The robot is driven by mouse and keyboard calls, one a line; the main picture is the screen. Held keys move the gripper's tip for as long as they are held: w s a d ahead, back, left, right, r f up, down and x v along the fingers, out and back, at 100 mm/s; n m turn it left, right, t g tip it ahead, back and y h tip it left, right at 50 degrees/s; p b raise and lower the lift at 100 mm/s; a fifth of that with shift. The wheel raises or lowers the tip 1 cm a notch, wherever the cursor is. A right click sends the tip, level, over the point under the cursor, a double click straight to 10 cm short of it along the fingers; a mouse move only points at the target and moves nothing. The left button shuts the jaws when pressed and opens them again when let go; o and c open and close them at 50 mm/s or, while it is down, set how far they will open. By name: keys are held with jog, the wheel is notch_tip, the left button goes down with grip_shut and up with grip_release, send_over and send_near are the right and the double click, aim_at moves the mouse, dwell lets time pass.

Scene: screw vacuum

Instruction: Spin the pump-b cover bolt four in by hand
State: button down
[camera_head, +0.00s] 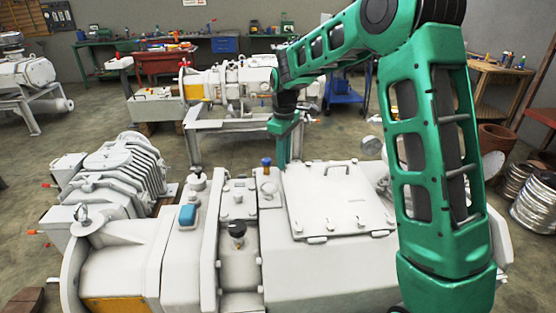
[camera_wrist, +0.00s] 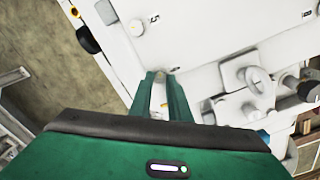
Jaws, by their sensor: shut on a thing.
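The cover is a pale flat plate (camera_head: 340,205) with a handle, on top of the near white pump (camera_head: 330,275). In the wrist view the cover (camera_wrist: 225,30) carries a printed 5 beside a round bolt head (camera_wrist: 136,28) and an 8 farther right. My gripper (camera_wrist: 165,84) is at the cover's edge, shut on a small pale bolt (camera_wrist: 160,92) mostly hidden between the fingers.
Pale fittings and a valve (camera_wrist: 256,80) stand close right of the fingers in the wrist view. A blue-topped fitting (camera_head: 266,166) is left of my gripper in the head view. Another pump on a stand (camera_head: 230,85) is behind. Floor (camera_head: 110,112) is open at left.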

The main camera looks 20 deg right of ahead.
jog(key=m, duration=0.3)
jog(key=shift+w+d+r+m, duration=0.2)
jog(key=shift+w+m, duration=0.1)
jog(key=shift+m, duration=0.1)
jog(key=m, duration=0.4)
jog(key=shift+m, duration=0.3)
jog(key=m, duration=0.4)
jog(key=shift+f, duration=0.1)
jog(key=m, duration=0.4)
jog(key=shift+s, duration=0.1)
jog(key=m, duration=0.4)
jog(key=shift+a+m, duration=0.15)
jog(key=shift+m, duration=0.15)
jog(key=m, duration=0.4)
jog(key=shift+a, duration=0.15)
jog(key=m, duration=0.4)
jog(key=shift+m, duration=0.4)
jog(key=shift+d+m, duration=0.2)
jog(key=shift+m, duration=0.9)
jog(key=shift+d, duration=0.1)
